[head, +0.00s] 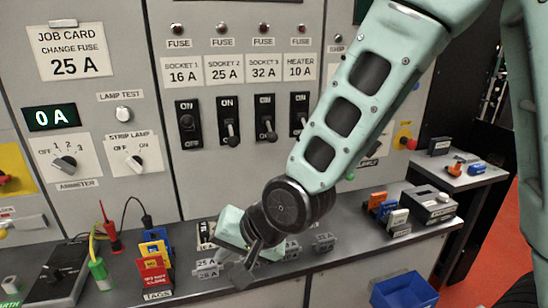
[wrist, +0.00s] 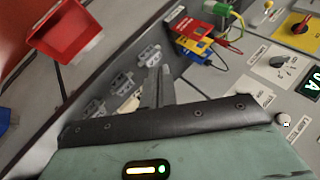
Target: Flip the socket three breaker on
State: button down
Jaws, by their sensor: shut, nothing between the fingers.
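The socket three breaker (head: 265,120) is the black switch under the "SOCKET 3 32 A" label in the head view. Its lever points down, away from the ON mark at the top. The socket 1 (head: 188,124), socket 2 (head: 228,122) and heater (head: 299,115) breakers stand in the same row. My gripper (head: 243,273) is low over the bench ledge, well below the breakers and not touching them. Its fingers are shut and empty, and they show in the wrist view (wrist: 156,84). The breakers are not visible in the wrist view.
Grey fuse carriers (head: 207,268) lie on the ledge around my gripper. Coloured tags (head: 154,270) and test leads (head: 100,268) stand to the left. A blue bin (head: 403,291) is below right. The panel knobs (head: 134,162) protrude; my arm crosses in front of the panel's right side.

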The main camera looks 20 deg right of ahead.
aim_at(271, 132)
jog(key=w+d+f+m+t+b, duration=0.1)
jog(key=w+d+m+t+b, duration=0.3)
jog(key=w+m+t, duration=0.75)
jog(key=w+d+r+m+t+h+b, duration=0.1)
jog(key=w+d+m+h, duration=0.1)
jog(key=d+m+h, duration=0.2)
jog(key=w+d+r+m+t+h+b, duration=0.1)
jog(key=w+d+m+t+h, duration=0.1)
jog(key=d+m, duration=0.8)
jog(key=w+m+h, duration=0.1)
jog(key=m+h, duration=0.1)
jog(key=m, duration=0.4)
jog(key=shift+w+m+b, duration=0.3)
jog(key=shift+m+b, duration=0.05)
jog(key=shift+d, duration=0.1)
jog(key=w+r+p, duration=0.5)
jog(key=w, duration=0.2)
jog(key=shift+w+d+r, duration=0.2)
jog(key=shift+d+r, duration=0.1)
jog(key=shift+r, duration=0.1)
